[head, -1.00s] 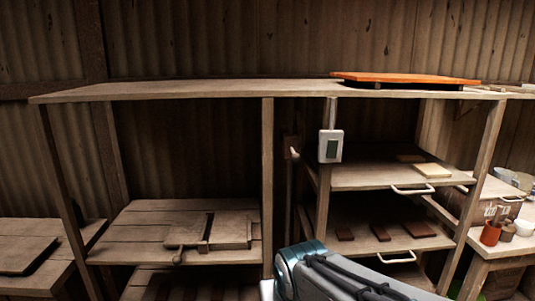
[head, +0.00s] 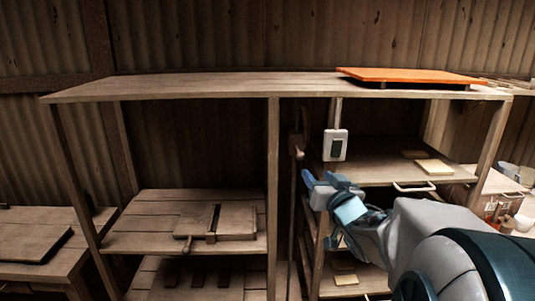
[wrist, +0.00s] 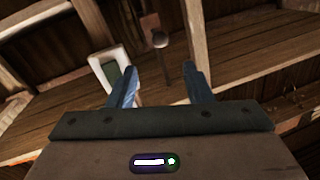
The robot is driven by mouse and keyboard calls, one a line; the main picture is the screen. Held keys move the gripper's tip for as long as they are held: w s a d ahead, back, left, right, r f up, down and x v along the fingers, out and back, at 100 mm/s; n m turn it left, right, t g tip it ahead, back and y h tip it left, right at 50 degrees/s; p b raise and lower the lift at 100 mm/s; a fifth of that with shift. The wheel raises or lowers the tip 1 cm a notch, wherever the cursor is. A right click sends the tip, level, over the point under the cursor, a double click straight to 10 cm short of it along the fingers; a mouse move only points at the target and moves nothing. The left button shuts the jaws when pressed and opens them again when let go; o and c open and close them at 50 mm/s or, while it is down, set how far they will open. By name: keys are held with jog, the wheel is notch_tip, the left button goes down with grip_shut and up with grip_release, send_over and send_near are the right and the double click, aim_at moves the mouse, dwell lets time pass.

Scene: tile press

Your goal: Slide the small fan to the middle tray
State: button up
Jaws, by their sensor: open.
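I cannot make out a small fan in either view. In the wrist view my gripper (wrist: 159,78) is open, with that box (wrist: 108,72) beyond the left finger and a dark round knob on a rod (wrist: 160,40) beyond the gap. The right rack's upper tray (head: 365,174) has a front handle and pale tiles. My arm hides much of the trays below, so I cannot tell which is the middle one.
A wooden post (head: 273,190) divides the rack. The left bay's shelf (head: 130,241) holds a slotted board (head: 235,221). An orange panel (head: 410,75) lies on the top shelf (head: 200,86). A side table (head: 25,270) stands at far left.

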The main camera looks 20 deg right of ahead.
aim_at(302, 158)
jog(key=w+p, duration=0.1)
jog(key=w, duration=0.3)
jog(key=w+p, duration=0.1)
jog(key=w, duration=0.4)
jog(key=w+d+p, duration=0.1)
jog(key=w, duration=0.3)
jog(key=shift+w, duration=0.15)
grip_shut()
